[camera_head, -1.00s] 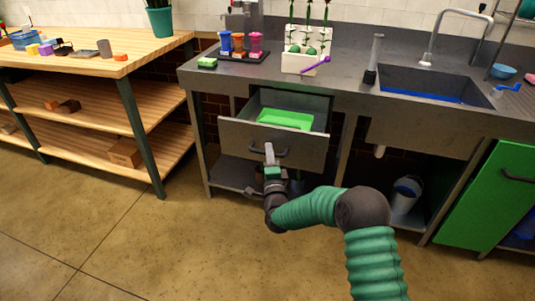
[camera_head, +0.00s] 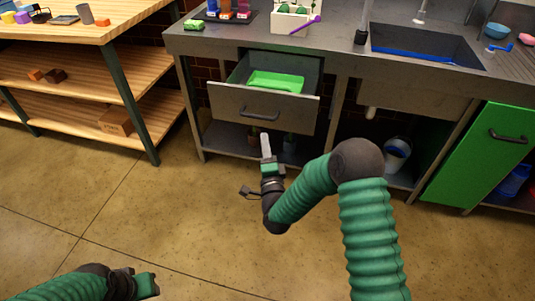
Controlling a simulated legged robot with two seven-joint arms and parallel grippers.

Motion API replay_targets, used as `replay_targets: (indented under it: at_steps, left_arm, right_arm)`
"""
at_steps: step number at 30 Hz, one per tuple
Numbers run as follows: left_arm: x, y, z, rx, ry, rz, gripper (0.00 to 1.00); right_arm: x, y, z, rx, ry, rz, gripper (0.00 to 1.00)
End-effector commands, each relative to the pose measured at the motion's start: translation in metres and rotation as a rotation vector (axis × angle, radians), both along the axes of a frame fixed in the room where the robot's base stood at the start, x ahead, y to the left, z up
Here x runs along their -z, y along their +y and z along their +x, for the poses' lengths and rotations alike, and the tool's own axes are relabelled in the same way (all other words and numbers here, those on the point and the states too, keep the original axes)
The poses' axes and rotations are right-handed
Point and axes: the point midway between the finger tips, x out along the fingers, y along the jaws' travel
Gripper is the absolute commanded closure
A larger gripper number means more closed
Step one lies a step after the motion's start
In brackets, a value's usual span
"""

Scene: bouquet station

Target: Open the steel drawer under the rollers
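The steel drawer (camera_head: 226,103) under the counter is pulled out, with a green tray (camera_head: 276,81) inside it. Its dark bar handle (camera_head: 260,115) is on the front face. My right gripper (camera_head: 265,143) is below the handle and apart from it, with its pale fingers pointing up toward the drawer front. The fingers overlap in this view, so their gap is hidden. My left gripper (camera_head: 150,285) is low at the bottom left, over the floor, far from the drawer. Its fingers are too unclear to read.
The steel counter (camera_head: 340,48) holds a sink (camera_head: 425,46), a green sponge (camera_head: 194,24) and a dark tray of coloured items (camera_head: 232,17). A wooden shelf unit (camera_head: 90,70) stands left. A green cabinet door (camera_head: 480,155) is at right. A bucket (camera_head: 397,154) stands under the sink. Floor in front is clear.

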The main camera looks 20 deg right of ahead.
Motion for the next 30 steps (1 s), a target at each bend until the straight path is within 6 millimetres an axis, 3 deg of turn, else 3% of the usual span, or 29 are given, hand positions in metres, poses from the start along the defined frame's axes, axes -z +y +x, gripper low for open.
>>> replay_targets:
  at_steps: [3,9,24,27,30]
  left_arm:
    - [-0.007,0.0,0.0,0.0,0.0,0.0,0.64]
    - [-0.009,0.0,0.0,0.0,0.0,0.0,0.64]
    - [-0.008,0.0,0.0,0.0,0.0,0.0,0.64]
    - [-0.008,0.0,0.0,0.0,0.0,0.0,0.64]
    - [-0.008,0.0,0.0,0.0,0.0,0.0,0.64]
  right_arm:
    - [0.005,0.006,-0.029,-0.001,0.005,0.002,0.77]
    - [0.011,0.01,-0.053,0.0,0.003,0.002,0.77]
    - [0.011,0.012,-0.054,-0.005,0.01,-0.009,0.77]
    - [0.014,0.021,-0.048,-0.052,0.097,-0.093,0.77]
    - [0.026,0.038,-0.046,-0.154,0.289,-0.289,0.77]
